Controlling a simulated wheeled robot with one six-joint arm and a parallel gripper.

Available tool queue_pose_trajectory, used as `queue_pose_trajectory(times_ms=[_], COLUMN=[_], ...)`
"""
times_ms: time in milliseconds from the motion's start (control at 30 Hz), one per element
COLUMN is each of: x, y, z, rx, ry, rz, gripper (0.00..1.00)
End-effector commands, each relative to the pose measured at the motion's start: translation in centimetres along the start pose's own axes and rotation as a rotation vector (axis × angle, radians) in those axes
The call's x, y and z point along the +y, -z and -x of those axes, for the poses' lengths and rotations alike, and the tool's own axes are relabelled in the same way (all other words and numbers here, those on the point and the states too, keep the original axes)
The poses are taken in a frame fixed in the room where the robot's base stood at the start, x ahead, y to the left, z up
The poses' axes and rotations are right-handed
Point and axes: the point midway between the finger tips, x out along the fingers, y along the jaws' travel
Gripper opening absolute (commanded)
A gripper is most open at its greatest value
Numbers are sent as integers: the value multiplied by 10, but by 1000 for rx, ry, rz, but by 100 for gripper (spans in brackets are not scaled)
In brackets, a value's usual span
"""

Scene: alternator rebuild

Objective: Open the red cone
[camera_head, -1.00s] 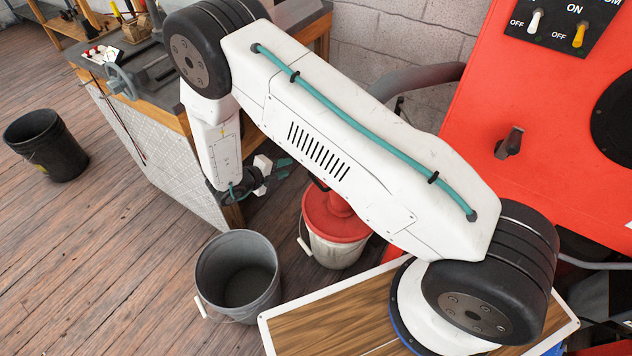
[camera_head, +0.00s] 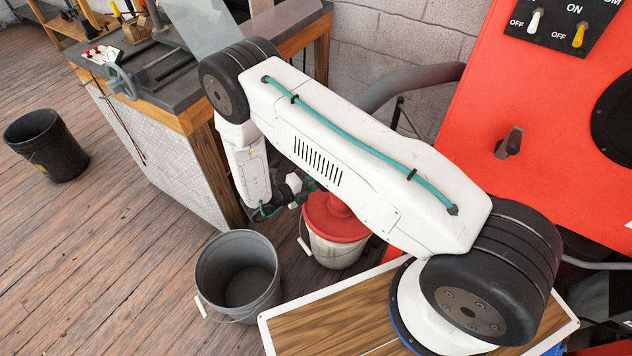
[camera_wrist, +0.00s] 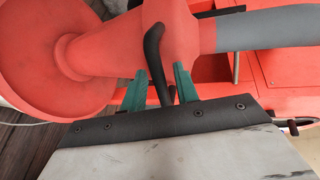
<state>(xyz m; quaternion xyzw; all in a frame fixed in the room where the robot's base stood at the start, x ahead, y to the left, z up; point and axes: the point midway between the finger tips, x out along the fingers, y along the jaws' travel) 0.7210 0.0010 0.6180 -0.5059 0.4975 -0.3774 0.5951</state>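The red cone (camera_head: 340,205) rises from a red lid on a pale bucket, partly hidden behind my arm in the head view. In the wrist view the red cone (camera_wrist: 92,52) lies sideways, with its wide round base at the left and a grey hose at the right. A curved black handle (camera_wrist: 153,45) is on its body. My gripper (camera_wrist: 158,77) has its two teal fingers apart, one on each side of the handle's lower end. Gaps show between the handle and both fingers; contact is not visible. In the head view my gripper (camera_head: 300,188) is beside the cone, fingertips mostly hidden.
A grey bucket (camera_head: 212,270) stands in front of the cone's bucket (camera_head: 338,252). A workbench (camera_head: 195,115) with a vise is behind at the left. A red machine (camera_head: 455,150) with switches is at the right. A black bucket (camera_head: 45,145) stands far left; open floor lies between.

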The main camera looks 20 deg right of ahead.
Motion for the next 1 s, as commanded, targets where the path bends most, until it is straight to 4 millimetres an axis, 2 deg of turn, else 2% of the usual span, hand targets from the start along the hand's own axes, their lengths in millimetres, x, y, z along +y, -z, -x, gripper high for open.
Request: queue_pose_trajectory(times_ms=[167,200,300,533,800,1000], x=[0,0,0,-5,-55,-73], y=[0,0,0,-1,-1,0], z=[0,0,0,1,12,16], rx=[0,0,0,-1,-1,-1], ry=[0,0,0,-1,0,1], rz=[0,0,0,-1,-4,-2], gripper=[30,28,0,0,0,0])
